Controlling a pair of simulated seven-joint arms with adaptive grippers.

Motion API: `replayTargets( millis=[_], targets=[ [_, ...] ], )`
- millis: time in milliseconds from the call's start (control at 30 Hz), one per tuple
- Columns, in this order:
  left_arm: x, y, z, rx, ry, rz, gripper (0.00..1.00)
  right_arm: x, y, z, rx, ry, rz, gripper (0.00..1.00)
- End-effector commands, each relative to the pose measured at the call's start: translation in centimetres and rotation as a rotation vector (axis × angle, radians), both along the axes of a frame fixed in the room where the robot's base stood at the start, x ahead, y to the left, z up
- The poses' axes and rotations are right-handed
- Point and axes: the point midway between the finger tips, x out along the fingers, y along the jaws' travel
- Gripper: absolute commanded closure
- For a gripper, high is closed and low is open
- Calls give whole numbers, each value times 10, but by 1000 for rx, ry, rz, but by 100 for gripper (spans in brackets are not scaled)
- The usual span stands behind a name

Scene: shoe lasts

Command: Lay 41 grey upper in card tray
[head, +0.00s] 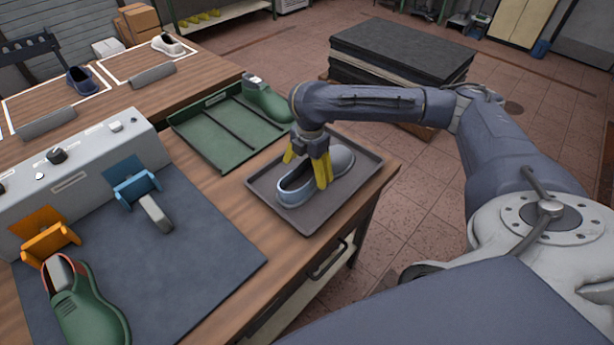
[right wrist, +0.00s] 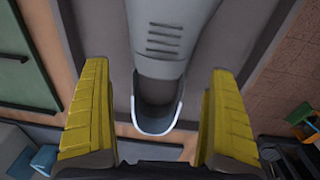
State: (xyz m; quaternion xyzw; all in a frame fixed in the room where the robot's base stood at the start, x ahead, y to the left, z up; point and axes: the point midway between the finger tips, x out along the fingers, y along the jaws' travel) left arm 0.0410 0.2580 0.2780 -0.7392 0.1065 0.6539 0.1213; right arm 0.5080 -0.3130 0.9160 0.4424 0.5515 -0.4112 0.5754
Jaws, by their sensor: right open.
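A grey shoe upper (head: 302,188) lies in a dark grey card tray (head: 262,188) at the right end of the bench. My right gripper (head: 308,172) is over the upper, its yellow fingers open on either side of it. In the right wrist view the upper (right wrist: 165,62) runs between the open fingers of the gripper (right wrist: 158,112), its open heel end nearest me. Gaps show between the fingers and the upper. The tray floor (right wrist: 105,45) shows around it. My left gripper is not in view.
A green divided tray (head: 215,128) sits behind the card tray, with a green shoe (head: 265,102) at its far corner. At left, a grey box fixture (head: 85,180) with orange and blue holders stands by a dark mat (head: 190,245). Another green shoe (head: 85,310) is in front.

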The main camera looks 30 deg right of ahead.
Motion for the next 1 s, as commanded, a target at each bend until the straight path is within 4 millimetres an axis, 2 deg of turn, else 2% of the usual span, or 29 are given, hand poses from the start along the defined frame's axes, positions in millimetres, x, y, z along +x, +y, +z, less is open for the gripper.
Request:
replayTargets(
  millis=[33, 200, 433, 700, 1000],
  targets=[
    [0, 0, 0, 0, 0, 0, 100, 0, 0, 11, -1, -3, 2, 8],
    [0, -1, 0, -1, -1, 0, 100, -1, -1, 38, -1, -3, 2, 8],
    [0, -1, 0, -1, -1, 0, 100, -3, -1, 65, -1, -1, 1, 8],
    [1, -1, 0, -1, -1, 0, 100, -5, -1, 78, 1, 1, 1, 8],
    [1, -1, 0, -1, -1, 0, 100, -5, -1, 79, 1, 1, 1, 8]
  ],
)
